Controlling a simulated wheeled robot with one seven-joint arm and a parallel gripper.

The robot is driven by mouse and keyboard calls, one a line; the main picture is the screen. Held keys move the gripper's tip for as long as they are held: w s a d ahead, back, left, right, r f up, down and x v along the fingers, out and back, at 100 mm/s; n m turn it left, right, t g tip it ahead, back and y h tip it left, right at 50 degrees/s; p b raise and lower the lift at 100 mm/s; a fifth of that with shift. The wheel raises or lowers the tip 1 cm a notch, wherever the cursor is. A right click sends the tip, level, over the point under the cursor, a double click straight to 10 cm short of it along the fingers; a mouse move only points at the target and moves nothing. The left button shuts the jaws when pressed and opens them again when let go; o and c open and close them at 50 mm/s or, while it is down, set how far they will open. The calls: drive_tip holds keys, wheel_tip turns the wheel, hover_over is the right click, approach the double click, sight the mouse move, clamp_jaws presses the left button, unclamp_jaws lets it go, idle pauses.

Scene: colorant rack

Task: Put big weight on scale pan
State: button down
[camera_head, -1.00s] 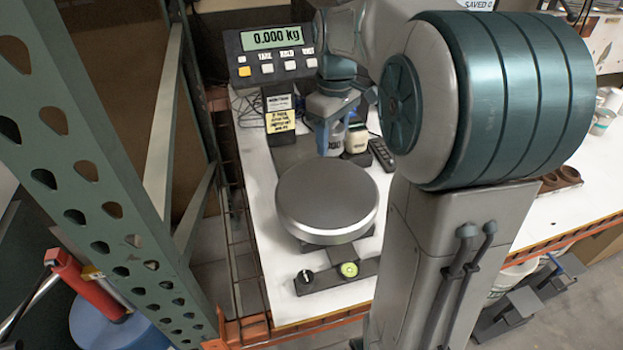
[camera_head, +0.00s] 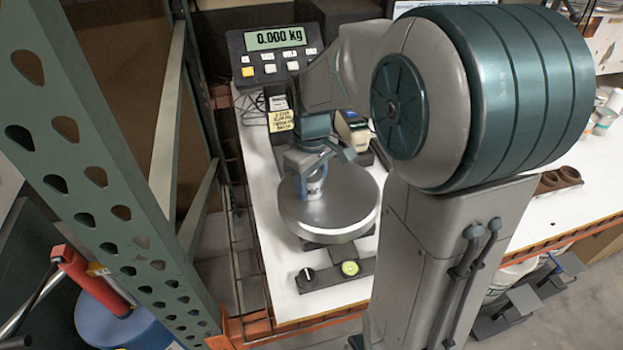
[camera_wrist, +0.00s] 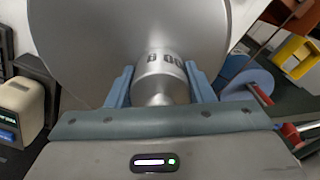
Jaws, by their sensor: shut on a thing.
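The big weight (camera_wrist: 162,78) is a silver metal cylinder with a narrower knob and dark printed lettering. My gripper (camera_wrist: 160,82) is shut on it, with a blue finger on either side in the wrist view. In the head view the weight (camera_head: 310,187) shows below my gripper (camera_head: 312,165), over the left-centre part of the round grey scale pan (camera_head: 335,218). I cannot tell whether the weight touches the pan. The scale display (camera_head: 275,38) reads 0.000 kg.
A scale base with a black knob and a green level (camera_head: 350,268) sits in front of the pan. A small cream-coloured device (camera_wrist: 22,103) stands behind the pan. A green perforated rack post (camera_head: 100,180) rises at the left. White table surface is clear left of the pan.

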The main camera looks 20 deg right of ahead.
drive_tip(key=c, duration=0.7)
unclamp_jaws()
drive_tip(key=shift+f, duration=0.15)
wheel_tip(320, 180, up, 12)
drive_tip(key=shift+r, duration=0.1)
drive_tip(key=shift+s, duration=0.35)
drive_tip(key=s+f+m+t, duration=0.1)
drive_tip(key=s+f+m, duration=0.1)
drive_tip(key=s, duration=0.2)
drive_tip(key=s+f+m+t, duration=0.1)
drive_tip(key=s+f+m, duration=0.1)
drive_tip(key=s, duration=0.3)
drive_tip(key=s+f+m+t, duration=0.1)
drive_tip(key=s+f+m, duration=0.1)
drive_tip(key=s+f, duration=0.1)
drive_tip(key=shift+s+d+f+m, duration=0.15)
drive_tip(key=shift+s+m, duration=0.05)
drive_tip(key=shift+s, duration=0.25)
drive_tip(key=shift+s+d+f+m, duration=0.1)
drive_tip(key=shift+s+d+m, duration=0.1)
drive_tip(key=shift+s, duration=0.25)
